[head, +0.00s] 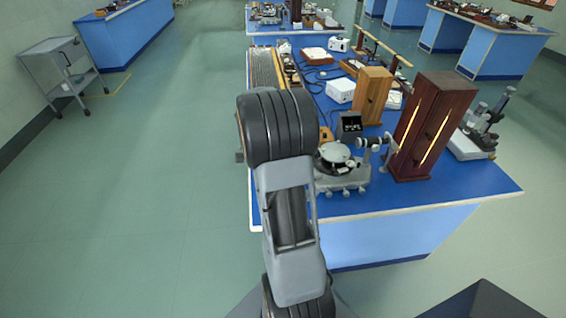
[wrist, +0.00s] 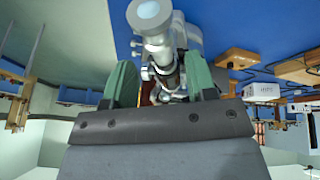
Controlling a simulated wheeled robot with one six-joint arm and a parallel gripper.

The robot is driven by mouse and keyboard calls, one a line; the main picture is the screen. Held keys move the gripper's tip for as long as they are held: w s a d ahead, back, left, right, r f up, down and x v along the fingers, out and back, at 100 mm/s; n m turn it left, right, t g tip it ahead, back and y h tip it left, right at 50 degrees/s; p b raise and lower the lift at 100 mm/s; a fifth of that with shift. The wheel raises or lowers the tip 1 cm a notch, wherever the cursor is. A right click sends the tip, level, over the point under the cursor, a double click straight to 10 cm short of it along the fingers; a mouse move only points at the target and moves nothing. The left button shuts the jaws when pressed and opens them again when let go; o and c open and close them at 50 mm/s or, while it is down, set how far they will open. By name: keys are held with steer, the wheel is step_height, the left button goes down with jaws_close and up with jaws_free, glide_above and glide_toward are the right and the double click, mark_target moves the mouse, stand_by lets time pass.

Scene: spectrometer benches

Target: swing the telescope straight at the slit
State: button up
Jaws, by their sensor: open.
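The spectrometer (head: 345,178) stands on the near blue bench, with a round grey table on a footed base. Its short dark tube (head: 372,142) on the right points at a dark red wooden housing (head: 437,120) with bright vertical slits. In the wrist view a grey tube with a pale round end, seemingly the telescope (wrist: 152,22), reaches down toward the space between my fingers. My gripper (wrist: 160,82) is open, with a green finger on each side. I cannot tell whether either finger touches the tube. In the head view my arm hides the gripper and the spectrometer's left side.
A small black box (head: 349,123), a light wooden housing (head: 373,95) and a white box (head: 340,91) stand behind the spectrometer. A microscope-like instrument (head: 480,130) is at the right. The floor left of the bench (head: 150,200) is clear up to a grey trolley (head: 62,72).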

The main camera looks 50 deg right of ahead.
steer(key=shift+x, duration=1.75)
jaws_close()
steer(key=shift+w, duration=0.1)
